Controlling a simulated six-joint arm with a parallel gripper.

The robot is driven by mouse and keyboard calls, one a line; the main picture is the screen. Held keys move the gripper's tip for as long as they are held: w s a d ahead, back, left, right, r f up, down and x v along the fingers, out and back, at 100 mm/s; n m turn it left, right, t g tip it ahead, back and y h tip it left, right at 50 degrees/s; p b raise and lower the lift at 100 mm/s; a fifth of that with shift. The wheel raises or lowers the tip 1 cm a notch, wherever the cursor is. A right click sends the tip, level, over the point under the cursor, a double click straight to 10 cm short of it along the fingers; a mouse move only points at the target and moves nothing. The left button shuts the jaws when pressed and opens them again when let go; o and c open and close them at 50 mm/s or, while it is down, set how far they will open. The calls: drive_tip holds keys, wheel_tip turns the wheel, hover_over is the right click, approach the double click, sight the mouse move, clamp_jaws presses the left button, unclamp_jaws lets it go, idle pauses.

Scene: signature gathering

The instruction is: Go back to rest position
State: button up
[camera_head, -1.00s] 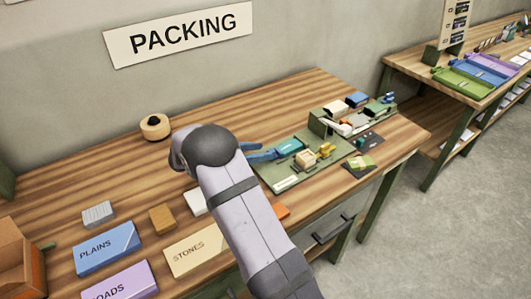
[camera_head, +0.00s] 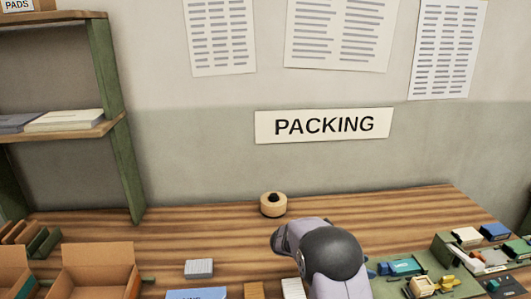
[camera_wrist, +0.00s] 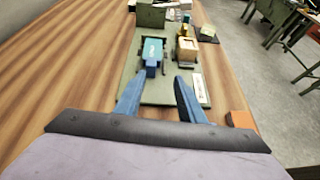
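My gripper (camera_wrist: 160,77) shows in the wrist view with its two blue fingers spread apart and nothing between them. It is above the near part of the green board (camera_wrist: 160,94). A teal item (camera_wrist: 152,54) lies on the board just beyond the left fingertip, and a light wooden block (camera_wrist: 187,49) sits beyond the right one. In the head view my arm's grey link stands at the bottom centre, and the fingers are not visible there. The teal item (camera_head: 400,267) and the green board also show at the lower right of the head view.
The wooden bench (camera_head: 220,232) has a tape roll (camera_head: 273,206) at the back. An open cardboard box (camera_head: 97,268) stands at the left. A grey block (camera_head: 199,268) lies left of my arm. An orange block (camera_wrist: 240,119) sits right of my gripper. The bench's back strip is mostly clear.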

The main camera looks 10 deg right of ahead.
drive_tip(key=s+a+m+y+p, duration=0.1)
drive_tip(key=s, duration=0.2)
drive_tip(key=s+a+r+m+y+p, duration=0.1)
drive_tip(key=s+y+p, duration=0.1)
drive_tip(key=s, duration=0.1)
drive_tip(key=s+a+m+g+y+p, duration=0.1)
drive_tip(key=s, duration=0.2)
drive_tip(key=shift+a+r+m, duration=0.3)
drive_tip(key=shift+a+m, duration=0.05)
drive_tip(key=shift+m, duration=0.05)
drive_tip(key=s+a+f+m+y, duration=0.1)
drive_tip(key=s+a+m, duration=0.1)
drive_tip(key=s+a+m+y+b, duration=0.1)
drive_tip(key=s+a, duration=0.1)
drive_tip(key=s+a+f+m+y, duration=0.1)
drive_tip(key=s+a+m+y, duration=0.1)
drive_tip(key=s, duration=0.1)
drive_tip(key=shift+s+a+f+m+b, duration=0.1)
drive_tip(key=shift+a+f+m+b, duration=0.2)
drive_tip(key=shift+f+b, duration=0.1)
drive_tip(key=s+a+f+m+t+y+b, duration=0.1)
drive_tip(key=s+a+m+y, duration=0.3)
drive_tip(key=s+a+m, duration=0.3)
drive_tip(key=shift+s+a+f+m+y+b, duration=0.3)
drive_tip(key=shift+s+a+f+m+b, duration=0.15)
drive_tip(key=shift+a, duration=0.5)
